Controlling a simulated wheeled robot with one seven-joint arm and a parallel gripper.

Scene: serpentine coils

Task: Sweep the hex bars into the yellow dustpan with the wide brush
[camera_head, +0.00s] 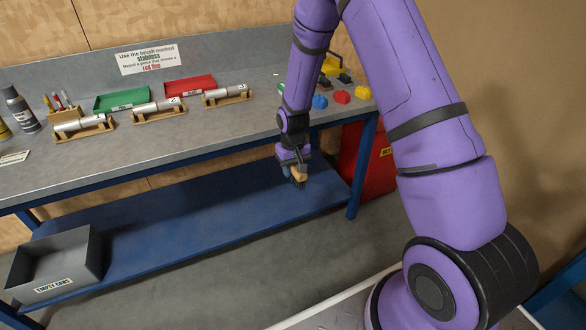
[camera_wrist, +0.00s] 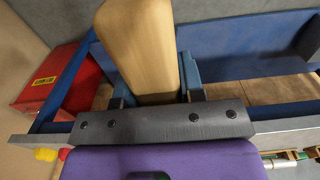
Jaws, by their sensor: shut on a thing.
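My gripper (camera_head: 297,174) is in front of the workbench, below its top and above the lower shelf. It is shut on a pale wooden piece (camera_wrist: 140,45), which looks like the wide brush's handle; no bristles show. The wood also shows as a small tan patch in the head view (camera_head: 299,174). I cannot make out any hex bars.
The workbench (camera_head: 200,131) holds silver cylinders on wooden cradles, a green tray (camera_head: 122,102) and a red tray (camera_head: 189,86). Small blue (camera_head: 320,102), red (camera_head: 342,97) and yellow (camera_head: 363,92) pieces lie at its right end. A grey bin (camera_head: 55,262) stands on the mostly clear blue shelf (camera_head: 190,215).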

